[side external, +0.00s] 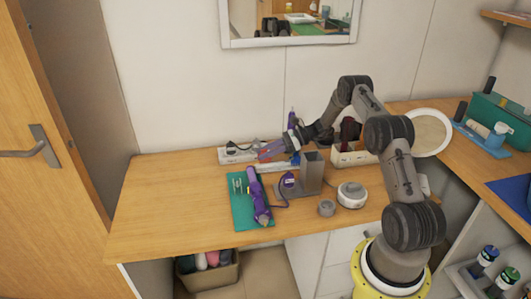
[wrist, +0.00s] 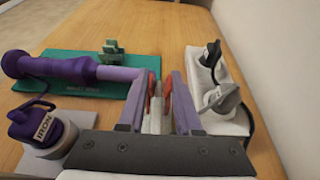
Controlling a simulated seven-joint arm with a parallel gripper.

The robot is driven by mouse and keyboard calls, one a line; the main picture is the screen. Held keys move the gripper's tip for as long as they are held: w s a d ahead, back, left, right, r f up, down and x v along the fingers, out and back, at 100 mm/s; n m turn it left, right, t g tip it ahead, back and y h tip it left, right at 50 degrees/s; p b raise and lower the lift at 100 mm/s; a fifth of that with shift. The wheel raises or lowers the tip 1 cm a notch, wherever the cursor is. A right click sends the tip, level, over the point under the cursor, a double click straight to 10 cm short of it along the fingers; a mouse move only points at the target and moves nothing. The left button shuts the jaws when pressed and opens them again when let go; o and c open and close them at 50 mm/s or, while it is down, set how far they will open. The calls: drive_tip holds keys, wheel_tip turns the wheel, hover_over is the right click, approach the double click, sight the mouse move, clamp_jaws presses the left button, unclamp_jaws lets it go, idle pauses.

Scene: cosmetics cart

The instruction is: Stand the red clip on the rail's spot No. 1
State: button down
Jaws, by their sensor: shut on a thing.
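My gripper (side external: 270,151) is low over the back of the wooden counter in the side external view. In the wrist view its two fingers (wrist: 158,98) are closed around a narrow red piece, the red clip (wrist: 167,88); red shows at both fingertips with something pale between. The clip's lower end is hidden. I cannot make out a rail numbered No. 1. A green mat (wrist: 75,87) lies left of the fingers, with a small green upright holder (wrist: 112,50) on it. A long white strip (wrist: 205,75) with plugs lies to their right.
A purple styling iron (side external: 257,195) lies across the mat. A purple plug labelled IRON (wrist: 38,125) sits near a grey block (side external: 312,172). A white round device (side external: 351,194) and a cream organizer (side external: 352,157) stand to the right. The counter's left end is clear.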

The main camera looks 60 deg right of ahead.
drive_tip(key=shift+f, duration=1.25)
drive_tip(key=shift+r, duration=0.15)
drive_tip(key=shift+r, duration=0.75)
idle(0.6)
drive_tip(key=shift+f, duration=0.85)
idle(0.5)
drive_tip(key=c, duration=0.5)
unclamp_jaws()
drive_tip(key=shift+f, duration=0.15)
